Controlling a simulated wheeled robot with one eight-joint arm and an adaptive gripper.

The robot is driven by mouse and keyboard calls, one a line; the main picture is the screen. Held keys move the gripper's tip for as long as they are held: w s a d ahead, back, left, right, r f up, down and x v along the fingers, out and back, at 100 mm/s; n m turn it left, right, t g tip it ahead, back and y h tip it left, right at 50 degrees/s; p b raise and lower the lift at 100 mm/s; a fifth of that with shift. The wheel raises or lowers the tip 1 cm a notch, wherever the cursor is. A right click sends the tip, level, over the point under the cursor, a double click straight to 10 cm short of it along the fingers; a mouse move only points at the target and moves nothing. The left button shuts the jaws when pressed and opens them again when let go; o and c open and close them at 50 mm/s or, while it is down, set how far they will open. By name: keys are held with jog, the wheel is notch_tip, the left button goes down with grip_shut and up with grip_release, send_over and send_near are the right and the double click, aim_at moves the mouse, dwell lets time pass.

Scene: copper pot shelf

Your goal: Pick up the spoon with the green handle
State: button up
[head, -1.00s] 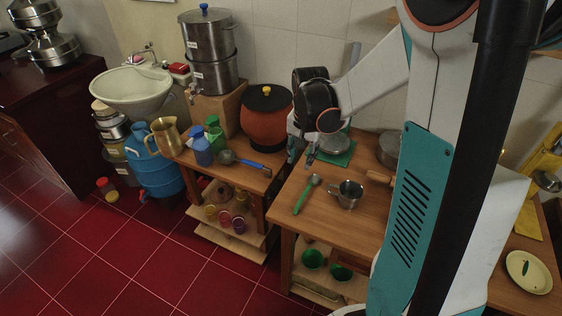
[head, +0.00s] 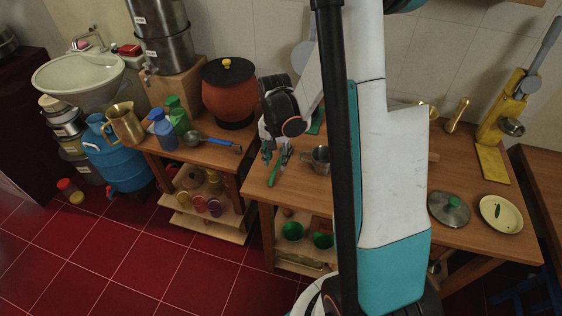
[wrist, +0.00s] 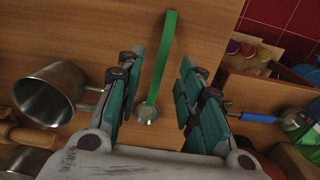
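The spoon with the green handle (wrist: 160,60) lies on the wooden table, its small metal bowl (wrist: 147,113) nearest my wrist. In the head view its green handle (head: 274,172) shows just below my gripper (head: 276,158), which hides the bowl. In the wrist view my gripper (wrist: 160,88) is open, with the spoon showing between its two teal fingers. The fingers appear apart from the spoon; I cannot tell their exact height above the table.
A metal cup (head: 319,160) stands close right of the spoon. A blue-handled ladle (head: 215,143) lies on the left table near bottles and a brown pot (head: 230,95). A lid (head: 449,209) and a plate (head: 500,214) lie at the right.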

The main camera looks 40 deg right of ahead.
aim_at(276, 168)
notch_tip(276, 168, down, 4)
jog(key=shift+a+f+b, duration=0.1)
jog(key=shift+f+b, duration=0.15)
jog(key=shift+b, duration=0.7)
jog(key=shift+r, duration=0.1)
grip_shut()
